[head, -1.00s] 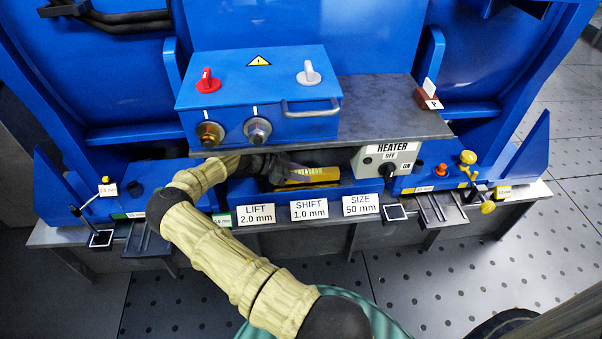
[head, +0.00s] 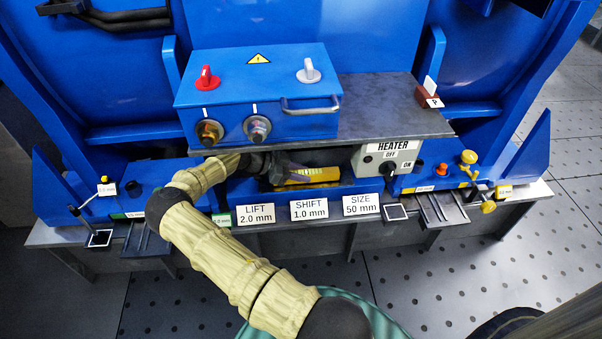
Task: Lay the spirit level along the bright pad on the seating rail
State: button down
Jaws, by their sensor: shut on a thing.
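The yellow spirit level (head: 312,175) is in the recess under the grey shelf, above the LIFT, SHIFT and SIZE labels. My gripper (head: 283,172) reaches in from the left, under the shelf, and is shut on the level's left part. The level lies roughly left to right, its right end pointing towards the heater box. Whether it touches a surface below I cannot tell. The bright pad and the seating rail cannot be made out; the shelf, the front blue bar and my arm hide much of the recess.
The grey shelf (head: 390,110) overhangs the recess and carries a blue control box (head: 258,95). The heater switch box (head: 386,158) stands close to the right of the level. The blue bar with white labels (head: 309,209) borders the recess in front.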

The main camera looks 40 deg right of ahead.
jog(key=shift+f, duration=0.1)
jog(key=c, duration=1)
grip_release()
notch_tip(320, 180, up, 10)
jog(key=p, duration=0.3)
jog(key=shift+p, duration=0.35)
jog(key=shift+a, duration=0.1)
